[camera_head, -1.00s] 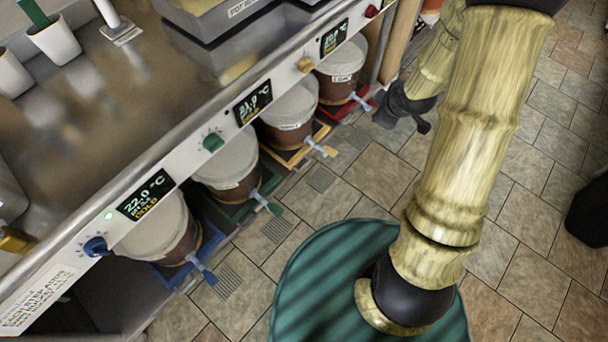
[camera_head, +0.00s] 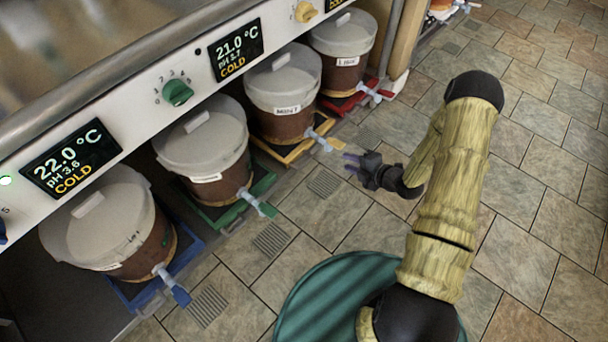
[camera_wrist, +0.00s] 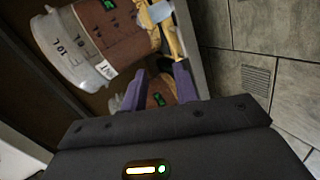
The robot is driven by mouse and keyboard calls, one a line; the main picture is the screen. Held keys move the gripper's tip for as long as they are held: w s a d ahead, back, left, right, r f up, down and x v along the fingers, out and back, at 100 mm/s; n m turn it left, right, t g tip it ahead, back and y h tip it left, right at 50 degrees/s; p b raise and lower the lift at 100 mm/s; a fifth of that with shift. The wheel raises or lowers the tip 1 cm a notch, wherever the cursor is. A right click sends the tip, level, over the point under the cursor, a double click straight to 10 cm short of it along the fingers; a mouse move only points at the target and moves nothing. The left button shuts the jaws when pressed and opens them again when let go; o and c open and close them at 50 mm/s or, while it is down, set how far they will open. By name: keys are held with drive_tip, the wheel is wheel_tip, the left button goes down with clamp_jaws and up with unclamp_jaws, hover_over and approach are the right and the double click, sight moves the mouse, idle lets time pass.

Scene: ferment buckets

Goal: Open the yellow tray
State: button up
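The yellow tray (camera_head: 288,159) lies low under the counter and carries a brown bucket (camera_head: 285,90) with a pale lid. A grey and yellow tap (camera_head: 323,141) sticks out over the tray's front. My gripper (camera_head: 350,161) is over the floor, to the right of the tap and apart from it. In the wrist view the two purple fingers of my gripper (camera_wrist: 161,70) stand apart with nothing held between them. A yellow tray edge (camera_wrist: 174,38) shows beyond the fingertips. The bucket hides most of the tray.
The blue tray (camera_head: 150,297) and green tray (camera_head: 222,222) are nearer, the red tray (camera_head: 345,104) farther; each carries a bucket. The counter's control panel (camera_head: 130,110) overhangs them. The tiled floor (camera_head: 540,150) to the right is clear.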

sight(305, 163)
wheel_tip(305, 163, down, 9)
drive_tip(key=s+a+n+t+y+b, duration=0.1)
drive_tip(key=s+n+y+b, duration=0.1)
drive_tip(key=b, duration=0.3)
drive_tip(key=shift+s+a+n+y, duration=0.3)
drive_tip(key=b+x, duration=0.8)
drive_tip(key=x, duration=0.9)
drive_tip(key=shift+w+a+f, duration=0.15)
drive_tip(key=shift+a, duration=0.05)
drive_tip(key=shift+d, duration=0.1)
drive_tip(key=shift+c, duration=0.2)
